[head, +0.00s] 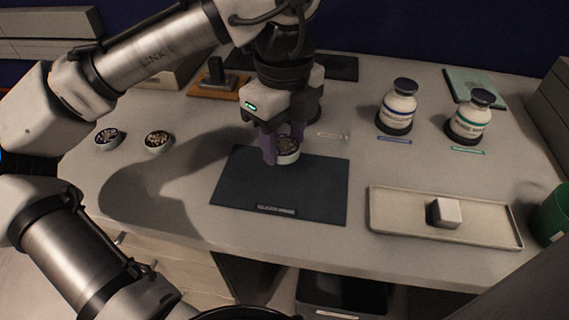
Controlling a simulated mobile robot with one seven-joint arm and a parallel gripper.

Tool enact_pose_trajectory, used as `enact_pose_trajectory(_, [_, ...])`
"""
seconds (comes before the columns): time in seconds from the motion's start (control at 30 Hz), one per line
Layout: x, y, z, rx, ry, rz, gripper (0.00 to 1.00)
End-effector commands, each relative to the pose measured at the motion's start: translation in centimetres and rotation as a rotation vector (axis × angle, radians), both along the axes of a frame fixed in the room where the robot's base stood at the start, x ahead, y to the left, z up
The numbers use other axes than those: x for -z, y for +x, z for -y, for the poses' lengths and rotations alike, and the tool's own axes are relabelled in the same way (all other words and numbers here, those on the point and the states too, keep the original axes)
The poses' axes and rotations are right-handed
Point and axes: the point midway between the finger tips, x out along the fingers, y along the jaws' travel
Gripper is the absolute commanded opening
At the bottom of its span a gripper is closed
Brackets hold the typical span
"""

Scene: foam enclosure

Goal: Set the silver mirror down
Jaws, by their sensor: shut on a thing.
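My gripper (283,146) points down with its purple fingers shut on a small round piece (288,157). The piece has a pale rim and a dark speckled top, partly hidden by the fingers. I cannot tell from its look whether it is the silver mirror. It is over the back part of a dark rectangular mat (300,193) with a small label at its front edge. I cannot tell whether it touches the mat. Two similar round pieces, one (109,138) and another (158,142), rest on the table at the left.
Two labelled bottles, one (399,108) and another (471,117), stand at the back right. A pale tray (400,216) holds a light cube (444,212). A wooden stand (218,88) is behind my arm. The mat's front is clear.

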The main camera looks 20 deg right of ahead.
Motion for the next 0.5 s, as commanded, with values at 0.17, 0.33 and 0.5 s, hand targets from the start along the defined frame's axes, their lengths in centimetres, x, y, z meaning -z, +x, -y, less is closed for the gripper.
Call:
enact_pose_trajectory(0.17, [1.6, 0.0, 0.0, -0.001, 0.0, 0.0, 0.21])
enact_pose_trajectory(0.33, [3.3, 0.0, 0.0, 0.0, 0.0, 0.0, 0.21])
enact_pose_trajectory(0.5, [5.7, 0.0, 0.0, 0.0, 0.001, 0.0, 0.21])
